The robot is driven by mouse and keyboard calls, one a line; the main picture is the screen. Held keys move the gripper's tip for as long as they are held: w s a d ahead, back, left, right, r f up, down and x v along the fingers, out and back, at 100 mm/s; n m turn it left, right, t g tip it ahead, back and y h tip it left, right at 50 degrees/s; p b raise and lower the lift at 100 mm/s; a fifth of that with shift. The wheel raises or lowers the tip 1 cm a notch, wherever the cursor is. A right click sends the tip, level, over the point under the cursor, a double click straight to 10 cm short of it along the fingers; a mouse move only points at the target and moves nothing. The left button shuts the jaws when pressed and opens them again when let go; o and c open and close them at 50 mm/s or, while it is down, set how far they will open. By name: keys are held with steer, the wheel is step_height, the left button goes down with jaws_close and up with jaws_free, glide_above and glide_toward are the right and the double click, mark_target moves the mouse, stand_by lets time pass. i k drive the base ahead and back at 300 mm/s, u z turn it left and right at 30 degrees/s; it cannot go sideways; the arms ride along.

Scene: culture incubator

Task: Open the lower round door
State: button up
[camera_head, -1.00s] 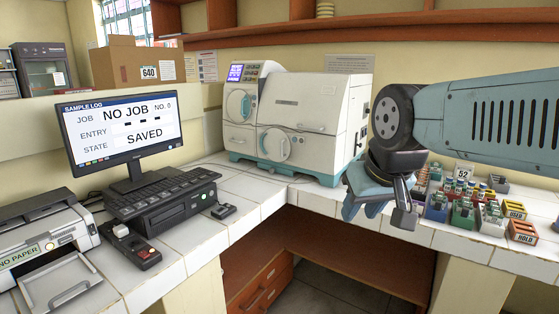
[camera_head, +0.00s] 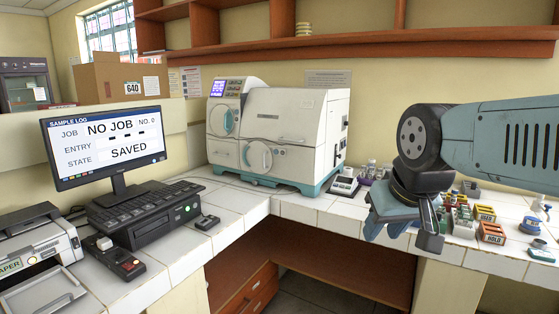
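The culture incubator (camera_head: 300,115) is a white and teal machine on the tiled corner counter. Its lower round door (camera_head: 257,156) is a white disc with a handle, low on the front, and looks shut. A second round door (camera_head: 221,120) sits higher at the left, under a lit keypad panel. My gripper (camera_head: 395,228) hangs at the right, well apart from the incubator and over the counter's front edge. It points down and nothing shows held in it. Its finger gap cannot be made out from this angle.
A monitor (camera_head: 108,140), keyboard (camera_head: 143,203) and printer (camera_head: 35,258) fill the left counter. Colored tube racks (camera_head: 484,213) stand behind and right of my gripper. The counter in front of the incubator (camera_head: 235,196) is clear.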

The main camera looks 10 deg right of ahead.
mark_target(257, 155)
steer(key=z, duration=0.3)
steer(key=i, duration=1.85)
steer(key=u, duration=0.75)
steer(key=k, duration=0.8)
steer(key=u, duration=0.25)
steer(key=i, duration=0.8)
steer(key=z, duration=0.15)
